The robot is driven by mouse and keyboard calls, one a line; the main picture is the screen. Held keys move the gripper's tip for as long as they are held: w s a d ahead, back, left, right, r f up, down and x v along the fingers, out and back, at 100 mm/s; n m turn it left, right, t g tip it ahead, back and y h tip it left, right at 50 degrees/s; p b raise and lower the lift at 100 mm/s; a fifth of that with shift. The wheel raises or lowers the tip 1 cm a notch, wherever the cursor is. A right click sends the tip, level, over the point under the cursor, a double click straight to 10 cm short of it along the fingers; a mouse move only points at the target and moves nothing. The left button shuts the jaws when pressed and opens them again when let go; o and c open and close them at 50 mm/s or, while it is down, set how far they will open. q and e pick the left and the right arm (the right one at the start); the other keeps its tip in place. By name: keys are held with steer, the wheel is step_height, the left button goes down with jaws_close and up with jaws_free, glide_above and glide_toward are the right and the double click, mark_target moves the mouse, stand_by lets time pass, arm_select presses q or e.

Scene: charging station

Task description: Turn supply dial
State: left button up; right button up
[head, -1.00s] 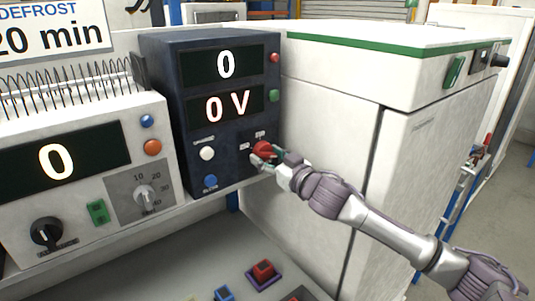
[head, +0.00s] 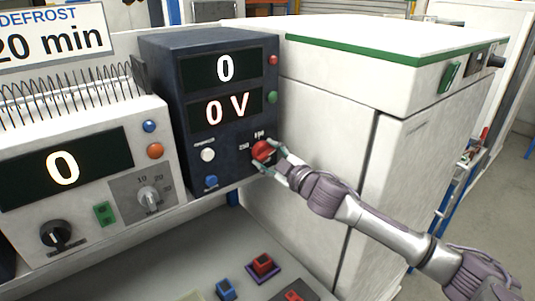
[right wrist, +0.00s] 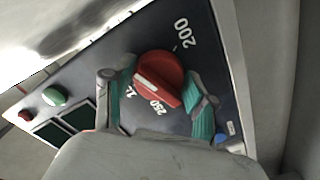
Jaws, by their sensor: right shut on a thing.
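The supply dial is a red round knob (head: 262,151) at the lower right of the dark blue supply box (head: 180,135). In the right wrist view the red dial (right wrist: 160,78) has a white pointer line, with printed numbers around it such as 200 and 250. My right gripper (head: 267,155) is shut on the dial, with one teal-padded finger on each side of it. The fingers also flank the dial in the right wrist view (right wrist: 160,92). The box's two displays read 0 and 0 V. My left gripper is not in view.
A white unit (head: 75,160) with a 0 display, knobs and buttons stands left of the box. A large white cabinet (head: 340,90) stands close on the right. Small red and blue blocks (head: 262,264) lie on the grey surface below.

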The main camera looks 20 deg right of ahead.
stand_by(0.5)
steer(key=o, duration=1.2)
steer(key=shift+c, duration=0.2)
steer(key=v, duration=1.2)
